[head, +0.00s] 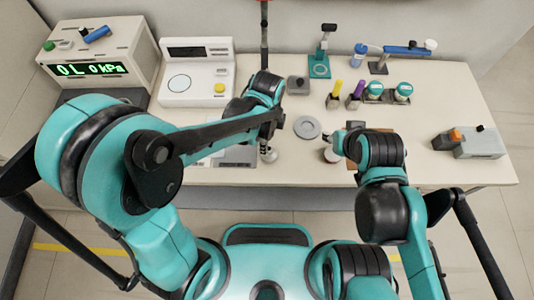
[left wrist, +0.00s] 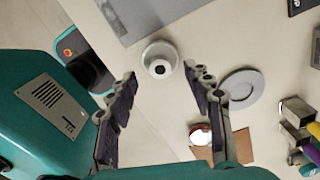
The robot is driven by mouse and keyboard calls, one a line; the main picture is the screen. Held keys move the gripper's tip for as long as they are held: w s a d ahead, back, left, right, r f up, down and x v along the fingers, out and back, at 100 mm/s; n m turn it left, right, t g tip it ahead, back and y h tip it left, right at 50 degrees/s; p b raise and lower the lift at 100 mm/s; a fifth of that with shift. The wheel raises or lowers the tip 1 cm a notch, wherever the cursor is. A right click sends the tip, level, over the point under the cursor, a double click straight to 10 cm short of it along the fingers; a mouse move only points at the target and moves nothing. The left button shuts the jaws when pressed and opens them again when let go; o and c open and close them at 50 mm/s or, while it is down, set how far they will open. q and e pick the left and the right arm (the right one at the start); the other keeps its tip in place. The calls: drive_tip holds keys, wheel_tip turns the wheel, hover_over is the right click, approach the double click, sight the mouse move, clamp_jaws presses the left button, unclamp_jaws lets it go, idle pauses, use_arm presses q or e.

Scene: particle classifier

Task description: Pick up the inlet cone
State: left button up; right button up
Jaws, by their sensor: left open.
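The inlet cone appears to be the small whitish round piece with a dark centre hole (left wrist: 160,60) on the table in the left wrist view. In the head view it shows partly, under my left gripper (head: 267,136), at the front of the table (head: 268,154). In the left wrist view my left gripper (left wrist: 165,84) is open and empty. Its two fingers stand apart, with the cone just beyond and between the tips. No contact shows.
A grey ring (head: 307,128) lies right of the cone. A brown block (left wrist: 232,148) and a red-and-white round piece (left wrist: 200,134) lie nearby. A grey sheet (head: 237,156) lies left. Bottles (head: 356,92), a scale (head: 197,80) and a pressure box (head: 100,62) stand behind.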

use_arm(q)
drive_tip(key=f+b, duration=0.1)
drive_tip(key=f, duration=0.1)
drive_tip(key=f+b, duration=0.1)
drive_tip(key=f, duration=0.1)
drive_tip(key=shift+s+d+f, duration=0.15)
drive_tip(key=shift+d+f, duration=0.05)
drive_tip(key=shift+f, duration=0.55)
drive_tip(key=shift+r, duration=0.1)
drive_tip(key=shift+c, duration=0.9)
clamp_jaws()
